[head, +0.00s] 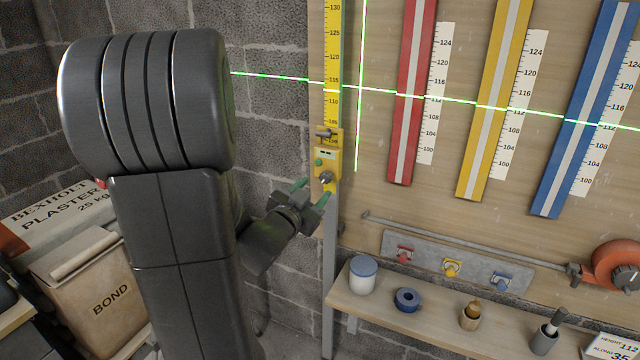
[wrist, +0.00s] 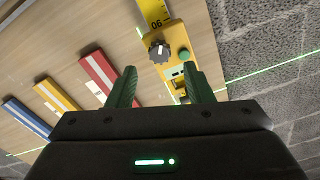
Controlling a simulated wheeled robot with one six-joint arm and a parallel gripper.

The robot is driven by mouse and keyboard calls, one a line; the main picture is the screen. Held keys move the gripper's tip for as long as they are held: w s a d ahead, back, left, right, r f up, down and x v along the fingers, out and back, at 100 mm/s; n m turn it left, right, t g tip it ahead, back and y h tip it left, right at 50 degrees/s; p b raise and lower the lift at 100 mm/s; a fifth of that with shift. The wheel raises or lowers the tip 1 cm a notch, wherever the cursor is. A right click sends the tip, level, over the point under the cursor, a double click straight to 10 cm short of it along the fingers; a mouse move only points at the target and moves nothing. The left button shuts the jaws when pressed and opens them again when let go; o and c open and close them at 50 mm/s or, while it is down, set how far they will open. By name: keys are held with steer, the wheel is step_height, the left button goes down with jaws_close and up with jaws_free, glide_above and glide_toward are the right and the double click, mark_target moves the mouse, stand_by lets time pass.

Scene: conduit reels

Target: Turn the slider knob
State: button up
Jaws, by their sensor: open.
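The yellow slider (head: 333,160) sits on an upright rail with a yellow measuring scale (head: 333,60). Its dark grey round knob (head: 327,177) is low on its front face. A green button is beside the knob. In the wrist view the knob (wrist: 159,51) has a pale mark and lies just beyond the fingertips, roughly in line with the gap between them. My gripper (head: 312,192) is open and empty, its two green fingers apart, close below and left of the knob. It also shows in the wrist view (wrist: 160,75). The fingers do not appear to touch the knob.
Red (head: 412,90), yellow (head: 495,95) and blue (head: 585,110) strips with scales are on the board. A green laser cross runs over it. A shelf (head: 430,325) below holds a jar (head: 363,275) and tape (head: 406,299). Block wall is left of the rail.

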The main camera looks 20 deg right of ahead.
mark_target(325, 179)
steer(key=v, duration=0.8)
steer(key=shift+s+a, duration=0.2)
steer(key=shift+a, duration=0.1)
steer(key=x, duration=1.4)
steer(key=shift+d, duration=0.1)
steer(key=shift+s, duration=0.15)
